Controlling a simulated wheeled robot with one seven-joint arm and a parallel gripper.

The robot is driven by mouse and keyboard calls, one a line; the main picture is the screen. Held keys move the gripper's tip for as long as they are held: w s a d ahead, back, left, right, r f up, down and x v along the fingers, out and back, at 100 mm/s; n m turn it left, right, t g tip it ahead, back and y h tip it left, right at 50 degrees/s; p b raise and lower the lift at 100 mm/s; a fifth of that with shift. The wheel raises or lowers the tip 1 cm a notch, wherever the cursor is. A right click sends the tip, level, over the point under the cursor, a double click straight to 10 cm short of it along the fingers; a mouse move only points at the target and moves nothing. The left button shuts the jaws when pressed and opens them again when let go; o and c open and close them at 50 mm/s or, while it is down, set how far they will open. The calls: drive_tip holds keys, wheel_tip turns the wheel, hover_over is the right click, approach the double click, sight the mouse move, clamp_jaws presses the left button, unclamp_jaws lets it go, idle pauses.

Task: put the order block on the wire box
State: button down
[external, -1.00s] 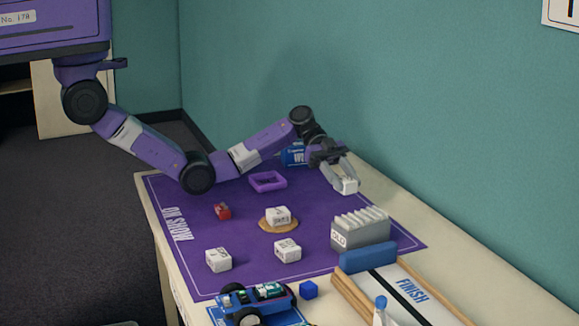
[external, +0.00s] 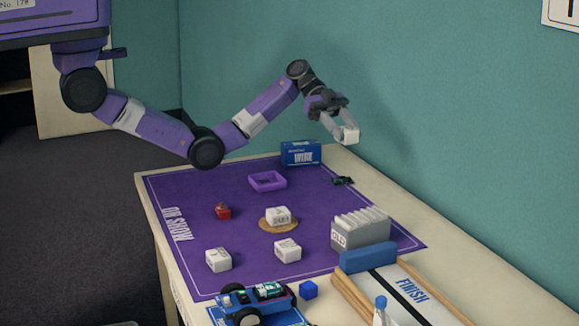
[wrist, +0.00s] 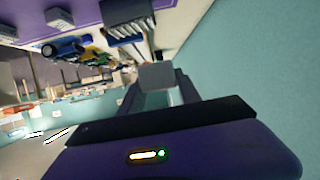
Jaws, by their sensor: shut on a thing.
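My gripper (external: 345,132) is shut on a white block (external: 351,136) and holds it in the air, above and to the right of the wire box. The held block (wrist: 157,75) shows as a pale grey face between the fingers in the wrist view; I cannot read its print. The blue wire box (external: 300,153), labelled WIRE, stands at the back edge of the purple mat with nothing on its top. Three more white printed blocks are on the mat: one on a round cork coaster (external: 270,227), two nearer the front (external: 219,260) (external: 288,250).
A purple tray (external: 267,181) and a small dark object (external: 343,181) lie near the wire box. A red item (external: 222,211) is at the left. A grey file box (external: 361,230), a blue toy car (external: 257,302) and a finish track (external: 405,290) fill the front right. The wall is close behind.

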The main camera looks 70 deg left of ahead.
sight(346, 126)
drive_tip(key=shift+n+t, duration=0.6)
drive_tip(key=shift+t, duration=0.1)
drive_tip(key=p+v, duration=0.1)
drive_tip(key=p, duration=0.1)
drive_tip(key=p+v, duration=0.3)
drive_tip(key=shift+w+a+p, duration=0.1)
drive_tip(key=shift+w+p, duration=0.25)
drive_tip(key=shift+w, duration=0.1)
drive_tip(key=w+a+r+n+t+y+p, duration=0.25)
drive_tip(key=a+n+t+y+p, duration=0.4)
drive_tip(key=a, duration=1.05)
drive_tip(key=w+a+r+n+t+y+p, duration=0.1)
drive_tip(key=a+r+n+t+y+p, duration=0.25)
drive_tip(key=a+n+y+p, duration=0.9)
drive_tip(key=a+f+m+h, duration=0.1)
drive_tip(key=f+h, duration=0.1)
drive_tip(key=f, duration=0.3)
drive_tip(key=a+f+m+h+b, duration=0.1)
drive_tip(key=f, duration=0.4)
drive_tip(key=a+f+m+h+b, duration=0.1)
drive_tip(key=f+h, duration=0.1)
drive_tip(key=f, duration=0.4)
drive_tip(key=shift+a+t+h, duration=0.3)
drive_tip(key=shift+t, duration=0.1)
drive_tip(key=shift+f+b, duration=0.35)
drive_tip(key=shift+f, duration=2)
